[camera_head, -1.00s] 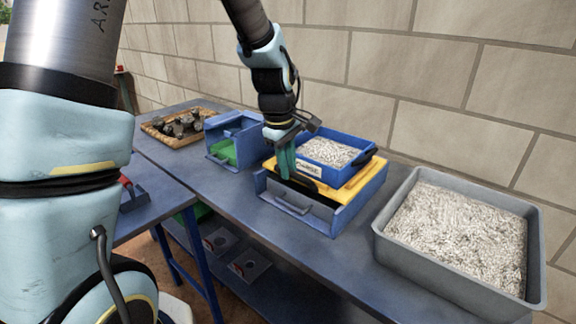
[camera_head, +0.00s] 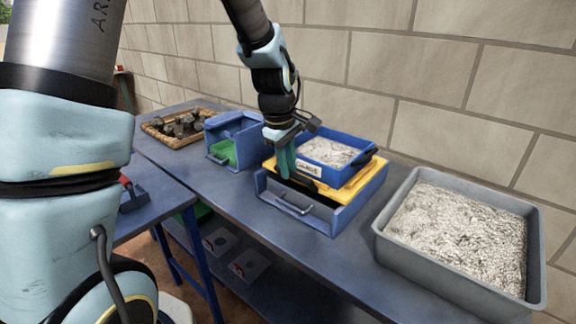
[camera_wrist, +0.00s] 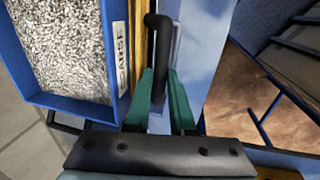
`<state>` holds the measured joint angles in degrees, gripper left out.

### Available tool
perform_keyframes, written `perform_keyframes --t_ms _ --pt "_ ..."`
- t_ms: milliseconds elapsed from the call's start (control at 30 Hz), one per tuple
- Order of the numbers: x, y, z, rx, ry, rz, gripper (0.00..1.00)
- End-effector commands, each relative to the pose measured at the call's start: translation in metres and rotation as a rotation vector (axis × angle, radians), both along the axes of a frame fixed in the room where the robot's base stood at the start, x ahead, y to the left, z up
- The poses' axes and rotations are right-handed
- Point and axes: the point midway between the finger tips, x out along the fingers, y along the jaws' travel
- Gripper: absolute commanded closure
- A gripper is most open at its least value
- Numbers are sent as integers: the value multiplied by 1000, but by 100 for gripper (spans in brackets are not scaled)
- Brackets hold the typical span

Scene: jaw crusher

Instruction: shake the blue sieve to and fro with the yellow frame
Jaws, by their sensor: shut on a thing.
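The blue sieve (camera_head: 355,140) is full of pale gravel and has a white label on its near side. It sits on the yellow frame (camera_head: 347,190), which lies over a blue box (camera_head: 345,217) on the bench. In the wrist view the sieve (camera_wrist: 70,101) is at left, with a strip of the yellow frame (camera_wrist: 138,45) beside it. My gripper (camera_head: 283,176) reaches down at the frame's left front side. In the wrist view my gripper's green fingers (camera_wrist: 166,95) are shut on the frame's black handle (camera_wrist: 161,55). The fingers partly hide the handle.
A large grey tray of gravel (camera_head: 387,245) stands close at right. A blue machine with a green inside (camera_head: 235,135) and a wicker tray of dark rocks (camera_head: 160,141) stand to the left. A block wall (camera_head: 440,70) rises behind the bench.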

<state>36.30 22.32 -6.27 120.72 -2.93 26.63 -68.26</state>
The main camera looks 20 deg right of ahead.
Motion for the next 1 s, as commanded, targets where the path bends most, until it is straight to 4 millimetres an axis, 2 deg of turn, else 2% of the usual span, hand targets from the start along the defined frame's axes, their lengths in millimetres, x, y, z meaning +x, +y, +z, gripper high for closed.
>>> perform_keyframes --t_ms 200,433,667,700,933,1000 --pt "-1 2 0 0 0 0 100" --pt "-13 25 0 1 0 2 100" --pt "-13 25 0 0 -1 1 100" --pt "-13 25 0 1 -2 1 74" --pt "-13 25 0 0 -1 1 49" --pt "-13 25 0 0 -1 1 48"
